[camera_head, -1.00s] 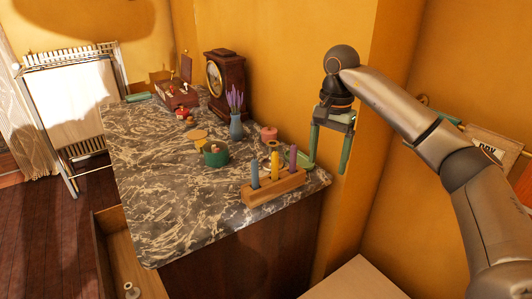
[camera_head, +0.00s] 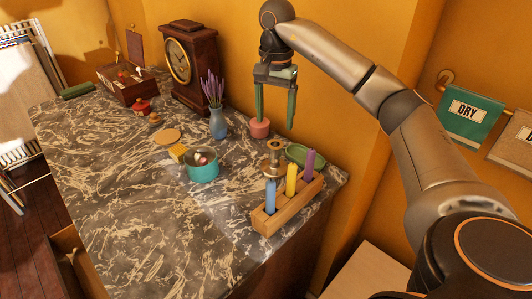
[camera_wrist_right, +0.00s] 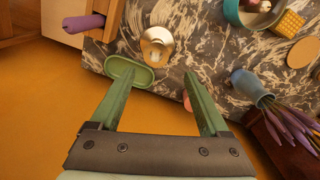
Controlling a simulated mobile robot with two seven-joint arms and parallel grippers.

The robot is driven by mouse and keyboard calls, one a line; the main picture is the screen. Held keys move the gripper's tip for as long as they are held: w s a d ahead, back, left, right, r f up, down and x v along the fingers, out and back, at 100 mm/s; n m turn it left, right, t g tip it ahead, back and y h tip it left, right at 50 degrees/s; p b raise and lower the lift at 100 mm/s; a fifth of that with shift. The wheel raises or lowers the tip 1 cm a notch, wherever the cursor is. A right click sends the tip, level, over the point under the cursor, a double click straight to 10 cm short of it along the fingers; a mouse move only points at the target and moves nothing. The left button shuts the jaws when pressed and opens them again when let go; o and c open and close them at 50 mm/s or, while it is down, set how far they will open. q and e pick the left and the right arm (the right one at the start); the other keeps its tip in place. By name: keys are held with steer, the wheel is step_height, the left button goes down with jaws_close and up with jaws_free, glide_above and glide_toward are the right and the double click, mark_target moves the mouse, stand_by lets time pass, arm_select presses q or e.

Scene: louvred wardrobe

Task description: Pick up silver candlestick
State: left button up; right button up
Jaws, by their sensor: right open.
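The candlestick (camera_head: 273,160) stands upright on the marble top, behind the wooden block with coloured candles. It looks metallic with a warm, brassy sheen, and its base is partly hidden. The right wrist view shows it from above as a round metal piece (camera_wrist_right: 157,45), just beyond the space between the fingertips. My right gripper (camera_head: 275,123) points down with its green fingers apart. It is empty and above the marble top, apart from the candlestick. It also shows in the right wrist view (camera_wrist_right: 160,75). My left gripper is not in view.
The candle block (camera_head: 288,204) stands in front of the candlestick, and a green oval dish (camera_head: 306,155) lies right of it. A teal bowl (camera_head: 202,168), a lavender vase (camera_head: 218,122) and a pink pot (camera_head: 260,128) are nearby. A clock (camera_head: 189,65) stands behind.

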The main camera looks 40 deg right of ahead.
mark_target(275, 154)
steer(key=f, duration=0.5)
steer(key=shift+s+f, duration=0.3)
steer(key=shift+f, duration=0.05)
steer(key=f, duration=0.4)
steer(key=shift+s+a+f+p, duration=0.2)
steer(key=shift+s+f+p, duration=0.05)
steer(key=shift+f+p, duration=0.15)
steer(key=shift+f, duration=0.5)
jaws_close()
steer(key=shift+w+r, duration=0.1)
